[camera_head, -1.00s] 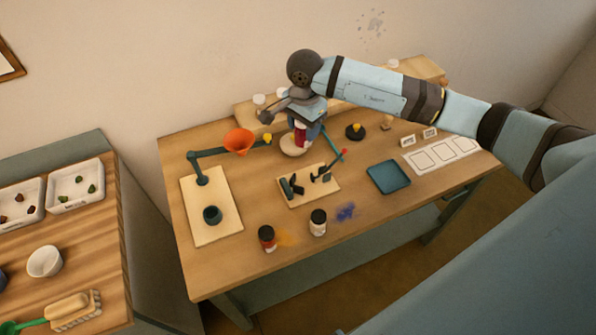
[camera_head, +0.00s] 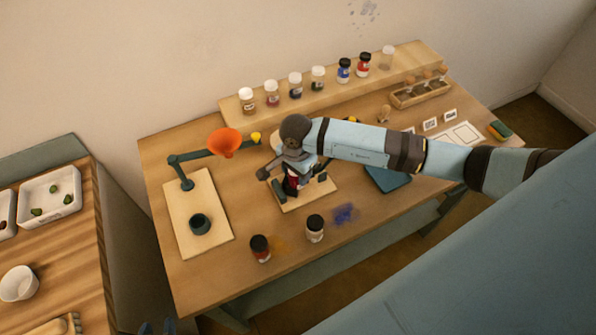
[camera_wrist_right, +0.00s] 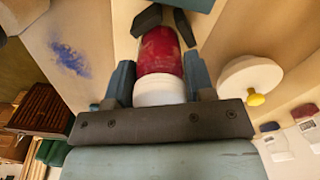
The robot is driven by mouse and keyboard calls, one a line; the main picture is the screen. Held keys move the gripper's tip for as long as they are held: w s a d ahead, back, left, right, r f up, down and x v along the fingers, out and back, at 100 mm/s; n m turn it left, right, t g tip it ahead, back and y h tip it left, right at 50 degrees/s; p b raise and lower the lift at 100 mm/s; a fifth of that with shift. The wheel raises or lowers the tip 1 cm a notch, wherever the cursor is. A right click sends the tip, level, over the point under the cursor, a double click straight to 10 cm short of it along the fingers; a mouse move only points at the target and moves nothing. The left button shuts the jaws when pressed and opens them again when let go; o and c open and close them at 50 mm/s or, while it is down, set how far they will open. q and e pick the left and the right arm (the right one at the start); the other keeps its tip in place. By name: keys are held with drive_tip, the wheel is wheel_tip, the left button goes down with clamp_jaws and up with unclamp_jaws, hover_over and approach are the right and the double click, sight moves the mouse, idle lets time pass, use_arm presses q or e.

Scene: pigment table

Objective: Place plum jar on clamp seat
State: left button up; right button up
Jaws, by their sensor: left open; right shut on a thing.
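My right gripper (camera_head: 294,170) is shut on the plum jar (camera_head: 291,186), over the clamp board (camera_head: 318,193) in the middle of the table. In the right wrist view the jar (camera_wrist_right: 160,52) has a dark red body and a white end (camera_wrist_right: 160,90), between the blue fingers of the gripper (camera_wrist_right: 160,82). The dark clamp seat (camera_wrist_right: 150,18) shows at the jar's far end. I cannot tell whether jar and seat touch. The gripper and arm hide much of the clamp in the head view. My left gripper (camera_head: 157,327) barely shows at the bottom edge, open and empty.
An orange funnel (camera_head: 224,142) on a jointed arm stands left of the clamp. A dark-lidded red jar (camera_head: 260,248) and another dark-lidded jar (camera_head: 315,228) stand in front. A teal tray (camera_head: 388,180) lies right. Several jars line the back shelf (camera_head: 235,112).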

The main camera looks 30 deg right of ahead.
drive_tip(key=shift+w+d+f, duration=0.1)
drive_tip(key=shift+w+f, duration=0.05)
drive_tip(key=shift+f, duration=0.35)
drive_tip(key=shift+w+d+f, duration=0.1)
drive_tip(key=shift+f, duration=0.35)
drive_tip(key=shift+s+a+r, duration=0.1)
drive_tip(key=shift+a, duration=0.05)
drive_tip(key=shift+s, duration=0.1)
drive_tip(key=o, duration=0.8)
use_arm(q)
drive_tip(key=shift+w+d+f, duration=0.25)
drive_tip(key=shift+w+d, duration=0.2)
drive_tip(key=shift+w, duration=0.2)
use_arm(e)
drive_tip(key=shift+o, duration=0.8)
use_arm(q)
drive_tip(key=shift+r, duration=0.1)
